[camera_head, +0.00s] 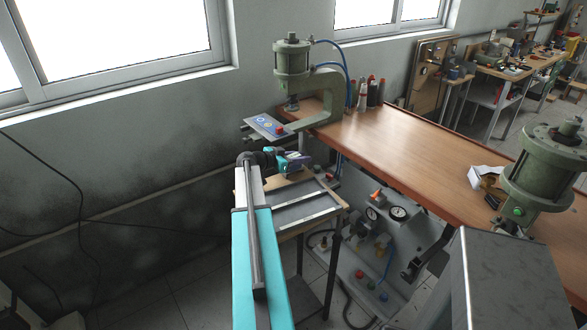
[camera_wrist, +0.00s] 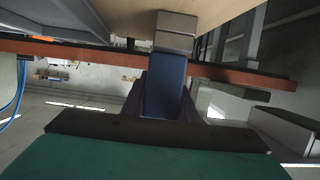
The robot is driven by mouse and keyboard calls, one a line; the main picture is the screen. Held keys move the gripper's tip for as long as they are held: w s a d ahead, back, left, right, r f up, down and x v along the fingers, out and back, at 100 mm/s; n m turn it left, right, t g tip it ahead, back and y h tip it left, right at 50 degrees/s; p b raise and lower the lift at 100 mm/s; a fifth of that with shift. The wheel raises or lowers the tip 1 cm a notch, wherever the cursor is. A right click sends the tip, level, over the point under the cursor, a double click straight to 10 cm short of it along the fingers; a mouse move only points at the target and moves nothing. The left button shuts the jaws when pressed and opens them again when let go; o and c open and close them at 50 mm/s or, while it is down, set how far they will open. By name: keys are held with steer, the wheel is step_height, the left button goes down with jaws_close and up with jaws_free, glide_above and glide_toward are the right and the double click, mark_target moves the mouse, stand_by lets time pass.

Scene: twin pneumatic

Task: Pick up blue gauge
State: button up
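My gripper (camera_head: 299,160), with purple fingers and a teal body, is at the far end of the small side table in the head view. In the wrist view a long block with a blue part and a grey end, apparently the blue gauge (camera_wrist: 165,84), lies between the purple fingers. The fingers (camera_wrist: 165,105) flank it closely on both sides and look shut on it. Their lower part is hidden behind a dark bar. In the head view the gauge cannot be made out clearly.
The side table (camera_head: 341,213) holds grey trays (camera_head: 305,215). A second press (camera_head: 545,170) stands at right. A panel with dials (camera_head: 398,213) is under the bench.

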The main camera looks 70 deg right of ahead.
jaws_close()
steer(key=shift+r, duration=0.15)
steer(key=shift+r+b, duration=0.8)
steer(key=shift+r, duration=0.35)
steer(key=a+f+b+v, duration=0.1)
steer(key=b+v, duration=0.4)
steer(key=v, duration=1.1)
steer(key=shift+s+f, duration=0.3)
steer(key=shift+f, duration=0.3)
steer(key=shift+w+a, duration=0.15)
